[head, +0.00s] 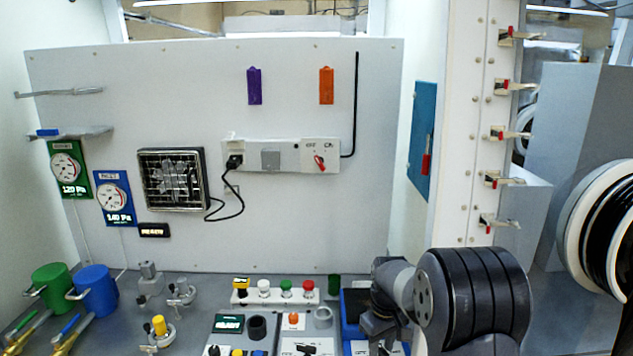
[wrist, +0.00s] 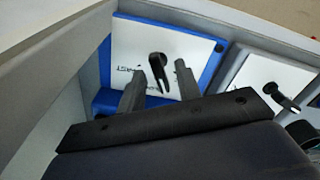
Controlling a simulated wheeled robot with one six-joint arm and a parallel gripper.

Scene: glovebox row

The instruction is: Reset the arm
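My arm shows at the lower right of the head view, with my gripper (head: 380,328) pointing down over a blue-framed box (head: 352,303). In the wrist view my gripper (wrist: 159,72) has its two dark fingers apart, with nothing held between them. Beyond the fingers is a white panel (wrist: 190,50) on a blue base (wrist: 145,25), with a black lever (wrist: 157,68) that appears between the fingertips. I cannot tell how far the lever is from them. The panel's printed word is partly hidden.
A second white panel with a black switch (wrist: 283,97) lies to the right in the wrist view. A grey wall (wrist: 60,75) stands close at left. The head view shows a button row (head: 275,292), green (head: 52,281) and blue (head: 97,290) canisters, and a socket strip (head: 282,155).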

